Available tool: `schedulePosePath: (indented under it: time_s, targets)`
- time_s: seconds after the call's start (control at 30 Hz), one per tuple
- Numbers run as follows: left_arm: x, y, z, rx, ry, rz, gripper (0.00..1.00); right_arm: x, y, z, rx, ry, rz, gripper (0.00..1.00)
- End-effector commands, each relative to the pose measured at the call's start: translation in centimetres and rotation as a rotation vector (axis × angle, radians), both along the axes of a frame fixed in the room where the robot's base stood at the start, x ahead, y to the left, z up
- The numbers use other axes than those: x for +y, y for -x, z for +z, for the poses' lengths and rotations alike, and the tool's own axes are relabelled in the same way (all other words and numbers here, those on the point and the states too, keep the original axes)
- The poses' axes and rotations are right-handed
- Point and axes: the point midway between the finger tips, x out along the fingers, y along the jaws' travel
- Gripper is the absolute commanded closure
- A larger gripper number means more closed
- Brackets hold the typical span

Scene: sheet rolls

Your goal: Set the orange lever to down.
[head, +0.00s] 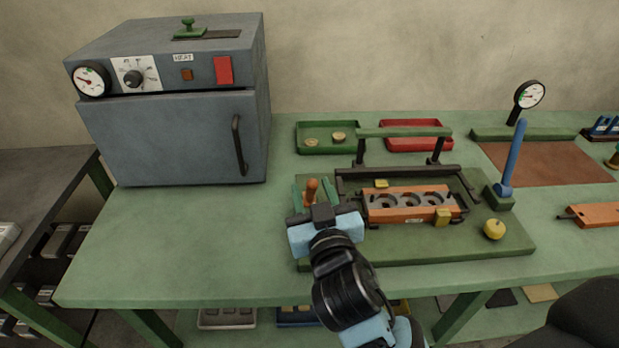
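The orange lever (312,189) stands up between green side pieces at the left end of the green fixture base (400,248). Its lower part is hidden behind my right gripper. My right gripper (322,211) is just in front of the lever, close to it. Its fingers point away from the view, so I cannot tell whether they are open, shut or touching the lever. My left gripper is not in view.
An orange block with round holes (412,198) sits under a green-handled frame (403,132), right of the lever. A blue lever (512,160) and yellow knob (494,229) stand further right. A grey oven (180,135) is at left. The front-left tabletop (170,240) is clear.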

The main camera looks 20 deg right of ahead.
Motion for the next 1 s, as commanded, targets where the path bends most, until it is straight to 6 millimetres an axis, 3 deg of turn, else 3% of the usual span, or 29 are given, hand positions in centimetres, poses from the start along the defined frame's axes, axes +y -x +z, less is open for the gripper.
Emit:
schedulePosePath:
  time_s: [0.23, 0.6, 0.9, 1.0]
  targets:
    - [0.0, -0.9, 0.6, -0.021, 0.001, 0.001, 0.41, -0.4, -2.8, 0.1, -0.002, 0.001, -0.001, 0.60]
    - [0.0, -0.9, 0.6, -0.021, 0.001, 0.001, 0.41, -0.5, -3.4, 0.0, 0.000, 0.001, 0.000, 0.60]
    - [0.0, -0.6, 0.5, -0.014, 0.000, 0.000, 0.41, -0.4, -3.4, 0.0, 0.000, 0.001, 0.000, 0.98]
    - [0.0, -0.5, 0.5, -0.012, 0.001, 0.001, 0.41, -0.4, -3.4, 0.0, 0.000, 0.001, 0.000, 1.00]
